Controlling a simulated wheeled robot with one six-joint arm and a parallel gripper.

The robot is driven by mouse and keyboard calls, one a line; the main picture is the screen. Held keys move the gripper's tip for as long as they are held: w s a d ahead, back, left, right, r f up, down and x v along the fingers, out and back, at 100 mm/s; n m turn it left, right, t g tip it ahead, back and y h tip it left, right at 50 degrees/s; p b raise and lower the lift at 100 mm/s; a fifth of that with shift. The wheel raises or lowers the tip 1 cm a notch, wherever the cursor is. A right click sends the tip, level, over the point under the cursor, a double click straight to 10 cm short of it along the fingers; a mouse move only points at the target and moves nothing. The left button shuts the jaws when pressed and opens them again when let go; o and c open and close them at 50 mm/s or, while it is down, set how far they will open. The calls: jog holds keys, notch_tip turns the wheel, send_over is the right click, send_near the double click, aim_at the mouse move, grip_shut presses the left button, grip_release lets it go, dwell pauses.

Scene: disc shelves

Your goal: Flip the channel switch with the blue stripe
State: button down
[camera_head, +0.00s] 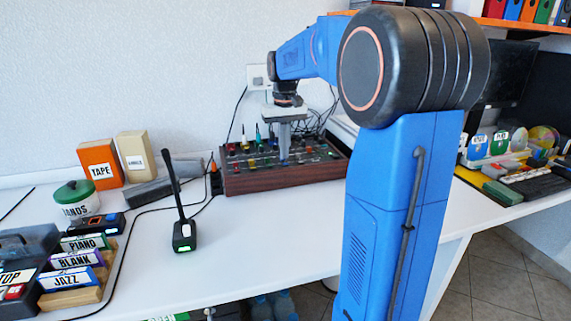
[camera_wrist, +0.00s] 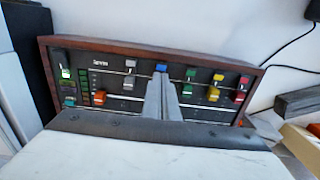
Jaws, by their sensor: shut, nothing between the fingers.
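The mixer (camera_head: 262,186), a dark panel in a brown wooden case, stands on the table against the wall. It also fills the upper wrist view (camera_wrist: 185,48). A blue cap (camera_wrist: 161,67) shows on its panel just beyond my fingertips, in the middle column. My gripper (camera_head: 284,158) points down over the panel, shut and empty; its fingertips (camera_wrist: 161,78) cover the lower part of the blue column. Whether they touch the panel or a switch, I cannot tell. Grey (camera_wrist: 130,63), green (camera_wrist: 190,73), yellow (camera_wrist: 217,77) and red (camera_wrist: 243,82) caps sit in neighbouring columns.
A desk microphone (camera_head: 184,232) stands left of the mixer. Labelled boxes (camera_head: 100,163) and a pot (camera_head: 77,200) stand further left. Cables and upright coloured plugs crowd behind the mixer. The white table front (camera_head: 270,235) is clear.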

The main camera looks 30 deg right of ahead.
aim_at(285, 161)
notch_tip(285, 161, up, 7)
dwell(1.2)
jog(key=shift+f, duration=0.1)
dwell(0.4)
